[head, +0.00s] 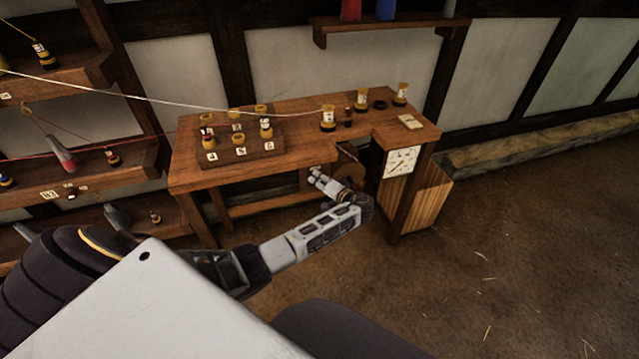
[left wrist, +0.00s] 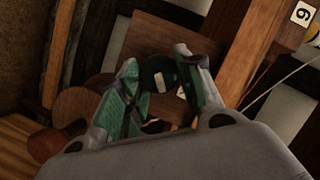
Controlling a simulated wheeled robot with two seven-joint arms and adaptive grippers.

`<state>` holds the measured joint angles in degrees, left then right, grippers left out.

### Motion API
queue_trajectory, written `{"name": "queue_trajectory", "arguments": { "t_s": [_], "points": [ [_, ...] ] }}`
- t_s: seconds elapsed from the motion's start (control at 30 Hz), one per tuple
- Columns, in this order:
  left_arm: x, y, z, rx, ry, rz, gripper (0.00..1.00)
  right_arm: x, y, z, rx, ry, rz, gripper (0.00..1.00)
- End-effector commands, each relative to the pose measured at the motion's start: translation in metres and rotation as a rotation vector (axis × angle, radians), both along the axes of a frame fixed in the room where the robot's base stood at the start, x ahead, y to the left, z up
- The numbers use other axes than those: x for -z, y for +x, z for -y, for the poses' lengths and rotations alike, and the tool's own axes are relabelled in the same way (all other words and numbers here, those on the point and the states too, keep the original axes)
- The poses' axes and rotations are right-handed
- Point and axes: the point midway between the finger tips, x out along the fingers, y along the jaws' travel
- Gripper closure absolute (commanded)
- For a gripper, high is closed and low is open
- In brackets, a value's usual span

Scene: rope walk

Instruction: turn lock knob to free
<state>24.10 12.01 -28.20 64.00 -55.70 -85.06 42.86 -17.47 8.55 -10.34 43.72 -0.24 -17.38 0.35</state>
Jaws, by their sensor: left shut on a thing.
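The lock knob (left wrist: 157,70) is a small dark green round knob with a white mark, seen between my fingers in the left wrist view. My left gripper (left wrist: 158,66) is shut on it, a finger on each side. In the head view my left gripper (head: 318,180) is at the front of the wooden bench (head: 290,108), below its top, and the knob cannot be made out there. Which setting the white mark points to cannot be told. My right gripper is not in view.
A round wooden disc (head: 350,171) sits under the bench top beside my gripper, and a white dial (head: 402,162) is to the right. Spools stand on the bench, several on a wooden block (head: 240,158). A pale rope (head: 150,98) runs to the bench. Floor at right is clear.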

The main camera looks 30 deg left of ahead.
Motion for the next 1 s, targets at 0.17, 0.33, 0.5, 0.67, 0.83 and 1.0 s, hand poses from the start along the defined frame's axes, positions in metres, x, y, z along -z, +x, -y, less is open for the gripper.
{"name": "queue_trajectory", "arguments": {
  "t_s": [0.17, 0.33, 0.5, 0.67, 0.83, 1.0],
  "points": [
    [0.002, 0.002, 0.001, 0.000, 0.110, -0.126, 0.88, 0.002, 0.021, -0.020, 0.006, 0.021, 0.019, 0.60],
    [0.004, 0.002, 0.002, 0.001, 0.215, -0.250, 0.88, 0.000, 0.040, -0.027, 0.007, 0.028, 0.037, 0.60],
    [0.005, 0.002, 0.002, 0.001, 0.320, -0.372, 0.88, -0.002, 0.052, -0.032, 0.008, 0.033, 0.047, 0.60],
    [0.006, 0.003, 0.002, 0.003, 0.420, -0.488, 0.88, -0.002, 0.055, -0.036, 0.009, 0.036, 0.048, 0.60],
    [0.007, 0.002, 0.002, 0.003, 0.516, -0.600, 0.88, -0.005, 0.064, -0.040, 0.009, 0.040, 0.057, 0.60],
    [0.008, 0.002, 0.002, 0.004, 0.590, -0.688, 0.88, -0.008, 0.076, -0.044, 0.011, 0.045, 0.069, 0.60]
  ]
}}
